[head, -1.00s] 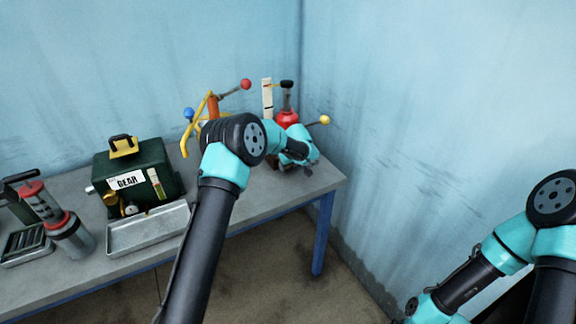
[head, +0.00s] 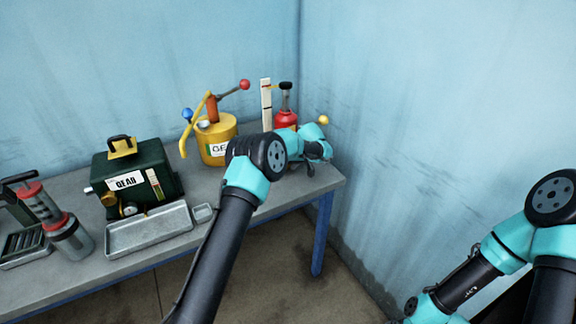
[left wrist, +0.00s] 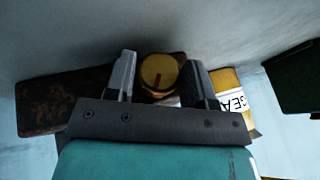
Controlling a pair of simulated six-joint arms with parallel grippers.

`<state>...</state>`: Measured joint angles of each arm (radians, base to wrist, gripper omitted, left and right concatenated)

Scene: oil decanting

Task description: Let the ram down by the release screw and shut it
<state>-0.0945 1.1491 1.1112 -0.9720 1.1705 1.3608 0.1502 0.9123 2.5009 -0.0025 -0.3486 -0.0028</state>
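The red jack (head: 285,119) stands at the back right of the bench, its grey ram (head: 286,101) raised under a black head (head: 285,86). A white scale (head: 266,100) stands beside it. A round yellow knob with a dark red mark (left wrist: 159,72), seemingly the release screw, shows in the left wrist view. My left gripper (left wrist: 160,80) is open, its fingers on either side of the knob with gaps visible. In the head view my left arm hides the jack's lower part and the knob. My right gripper is out of view; only its arm shows.
A yellow can (head: 217,143) with a pump handle stands left of the jack. A green gear-oil box (head: 150,175), a metal tray (head: 150,229) and a grey-red pump (head: 65,232) are further left. A yellow ball (head: 323,119) sticks out near my left wrist. The wall is close behind.

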